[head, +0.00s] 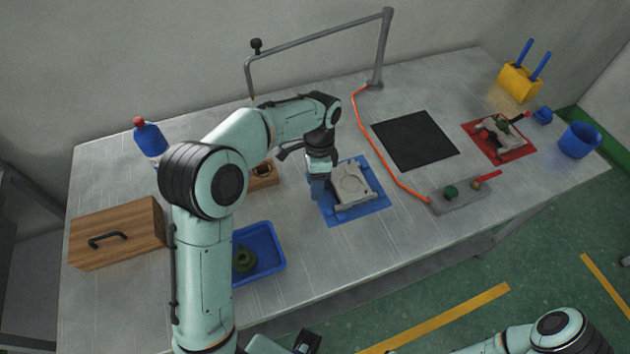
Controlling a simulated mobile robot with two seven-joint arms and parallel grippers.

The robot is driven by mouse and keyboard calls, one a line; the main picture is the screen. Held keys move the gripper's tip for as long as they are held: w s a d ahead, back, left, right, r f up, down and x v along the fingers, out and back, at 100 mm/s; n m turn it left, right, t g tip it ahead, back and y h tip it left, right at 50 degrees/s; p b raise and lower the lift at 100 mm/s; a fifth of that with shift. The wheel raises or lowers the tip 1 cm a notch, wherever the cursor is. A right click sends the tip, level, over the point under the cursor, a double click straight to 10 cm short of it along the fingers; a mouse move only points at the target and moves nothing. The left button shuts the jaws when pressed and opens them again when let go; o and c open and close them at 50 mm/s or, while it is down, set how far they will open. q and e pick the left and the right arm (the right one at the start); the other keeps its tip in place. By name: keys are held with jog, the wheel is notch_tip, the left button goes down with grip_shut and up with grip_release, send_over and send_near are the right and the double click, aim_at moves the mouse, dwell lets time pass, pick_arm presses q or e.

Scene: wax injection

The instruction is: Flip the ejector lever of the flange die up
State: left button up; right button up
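A pale grey die (352,186) lies on a blue mat (372,206) near the middle of the table. A second die (497,134) with red parts lies on a red mat (515,151) at the right. I cannot tell from their looks which is the flange die. My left gripper (318,188) points down at the left edge of the die on the blue mat. Its fingers overlap that edge in the picture, so contact and finger opening are unclear. No ejector lever can be made out there. My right arm shows at the bottom right, but its gripper is not clearly visible.
A blue tray (277,270) with a green part (244,259), a wooden box (117,232) and a bottle (149,139) stand left. A black mat (415,140) is clear. An orange hose (373,147) runs to a grey plate (465,197). A lamp-like arm (320,38) spans overhead.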

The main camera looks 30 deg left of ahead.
pick_arm(q)
jog(key=p+v, duration=0.1)
jog(key=v, duration=0.6)
jog(key=shift+r, duration=0.25)
pick_arm(e)
jog(key=shift+w+r, duration=0.5)
jog(key=shift+r, duration=0.4)
